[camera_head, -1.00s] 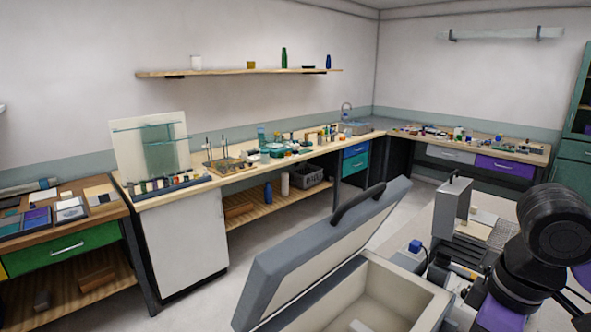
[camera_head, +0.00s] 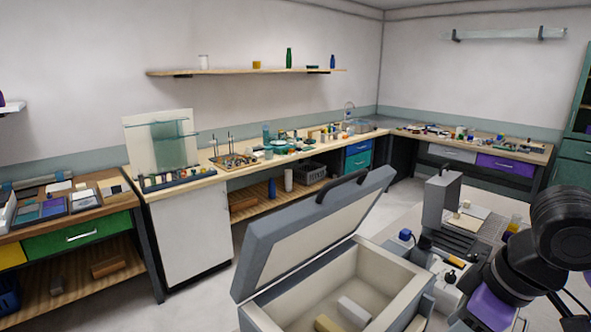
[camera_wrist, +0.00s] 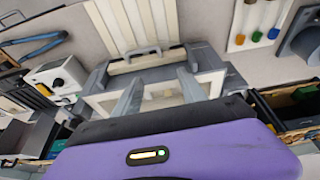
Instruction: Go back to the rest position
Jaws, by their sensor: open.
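My gripper (camera_wrist: 160,88) shows in the wrist view as two grey fingers spread apart beyond its purple body, with nothing between them. In the head view my dark arm stands at the right, and the fingers cannot be made out there. A grey box with a cream lining (camera_head: 408,301) stands at the bottom, its lid (camera_head: 310,240) raised and tilted. A pale block (camera_head: 355,311) and a yellowish block (camera_head: 327,324) lie inside it. In the wrist view a grey-framed piece with a handle (camera_wrist: 137,57) lies beyond the fingers.
A long workbench (camera_head: 205,188) with racks and bottles runs along the back wall. Grey floor lies open between the bench and the box.

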